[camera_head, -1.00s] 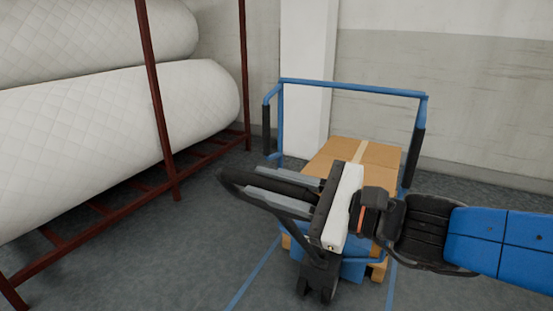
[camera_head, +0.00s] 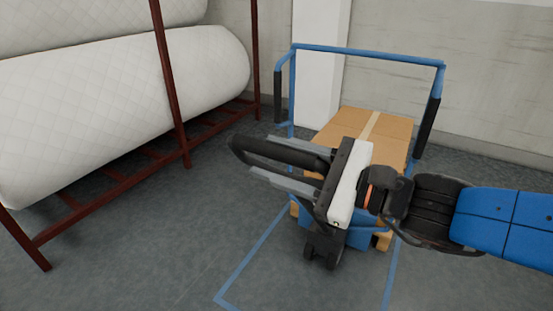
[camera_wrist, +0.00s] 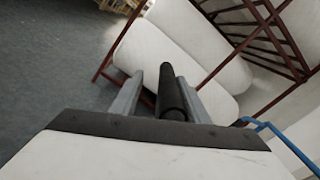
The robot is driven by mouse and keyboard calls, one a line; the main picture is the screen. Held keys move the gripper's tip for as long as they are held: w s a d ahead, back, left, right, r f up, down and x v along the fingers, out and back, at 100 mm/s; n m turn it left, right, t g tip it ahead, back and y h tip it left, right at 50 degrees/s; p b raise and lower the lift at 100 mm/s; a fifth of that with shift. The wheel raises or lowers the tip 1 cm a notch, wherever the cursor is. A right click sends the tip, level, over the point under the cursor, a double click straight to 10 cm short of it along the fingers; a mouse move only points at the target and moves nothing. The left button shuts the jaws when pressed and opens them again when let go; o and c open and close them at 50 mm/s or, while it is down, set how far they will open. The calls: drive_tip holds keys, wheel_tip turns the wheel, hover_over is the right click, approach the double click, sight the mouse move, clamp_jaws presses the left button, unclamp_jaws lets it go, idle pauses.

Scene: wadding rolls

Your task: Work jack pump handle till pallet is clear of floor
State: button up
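The pallet jack's black loop handle (camera_head: 285,150) points toward the left in the head view. My gripper (camera_head: 258,158) reaches over it from the right, with grey fingers beside the bar. In the wrist view the black handle bar (camera_wrist: 171,92) lies between the fingers, nearer the right one. A gap shows at the left finger, so the gripper looks open. The wooden pallet (camera_head: 382,242) carries cardboard boxes (camera_head: 385,128). Most of the pallet and the blue jack body (camera_head: 358,237) are hidden by my gripper. I cannot tell whether the pallet touches the floor.
A blue tubular frame (camera_head: 370,56) with black grips stands around the boxes. A dark red rack (camera_head: 170,85) with large white quilted rolls (camera_head: 110,105) is at the left. Blue floor lines (camera_head: 250,263) run beside the jack. The floor at front left is clear.

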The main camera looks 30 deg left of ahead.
drive_tip(key=shift+d, duration=0.1)
drive_tip(key=d, duration=1.7)
idle(0.4)
drive_tip(key=shift+d, duration=0.1)
